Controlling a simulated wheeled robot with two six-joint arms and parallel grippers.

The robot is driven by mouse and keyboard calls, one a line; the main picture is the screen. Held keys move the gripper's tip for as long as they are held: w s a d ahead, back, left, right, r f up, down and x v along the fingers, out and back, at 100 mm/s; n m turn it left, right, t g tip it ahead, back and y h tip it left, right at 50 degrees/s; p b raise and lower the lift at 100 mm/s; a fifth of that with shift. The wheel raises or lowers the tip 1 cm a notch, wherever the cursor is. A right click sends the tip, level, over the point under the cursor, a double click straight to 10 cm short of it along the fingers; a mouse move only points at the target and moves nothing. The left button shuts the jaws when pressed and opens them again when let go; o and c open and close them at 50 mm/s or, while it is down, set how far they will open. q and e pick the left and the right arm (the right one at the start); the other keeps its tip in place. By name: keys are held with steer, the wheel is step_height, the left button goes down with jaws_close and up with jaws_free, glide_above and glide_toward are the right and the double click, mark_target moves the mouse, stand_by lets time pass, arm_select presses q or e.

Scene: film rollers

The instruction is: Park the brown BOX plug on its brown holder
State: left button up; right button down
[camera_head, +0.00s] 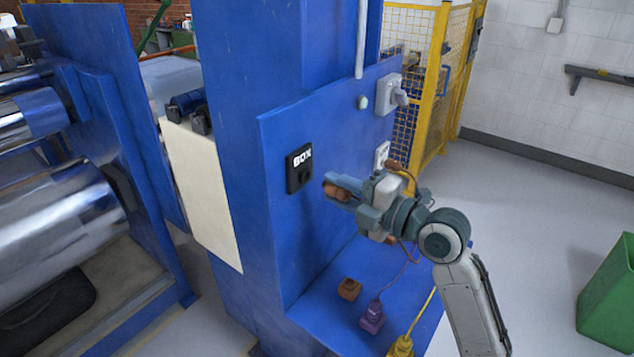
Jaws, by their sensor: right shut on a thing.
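The brown BOX plug (336,193) is between the jaws of my right gripper (343,189). It is held in the air, to the right of the black BOX socket (299,168) on the blue panel, and appears apart from it. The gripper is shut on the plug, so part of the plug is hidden. A brown cable (404,168) shows behind the gripper. The brown holder (348,289) sits on the blue shelf below the gripper, with no plug on it. My left gripper is not in view.
A purple plug (372,317) and a yellow plug (402,347) stand along the blue shelf (325,309), right of the brown holder, with cables rising from them. A grey switch (391,95) juts from the panel. A green bin (608,293) stands at the right.

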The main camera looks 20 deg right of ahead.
steer(key=shift+s+d, duration=0.35)
steer(key=shift+s, duration=0.2)
steer(key=w+d+f+m+g+h+p, duration=0.2)
steer(key=w+d+f+g+h+p, duration=0.35)
steer(key=w+f+p, duration=0.4)
steer(key=shift+s+a+f+n+g+h+p, duration=0.1)
steer(key=shift+s+f+n+g+h+p, duration=0.25)
steer(key=shift+s+f+g+h+p, duration=1.7)
steer(key=shift+w+a+f+n+g+y+b, duration=0.15)
steer(key=shift+w+f+n+g+b, duration=0.5)
steer(key=shift+f, duration=3.05)
steer(key=shift+s+d+f+n+g+h+p, duration=0.1)
steer(key=shift+s+f+g+h+p, duration=0.8)
steer(key=shift+f+g, duration=1.4)
steer(key=shift+t, duration=0.65)
steer(key=shift+f+b, duration=0.45)
steer(key=shift+f, duration=1.55)
steer(key=shift+s+a+p, duration=0.1)
steer(key=shift+p, duration=0.35)
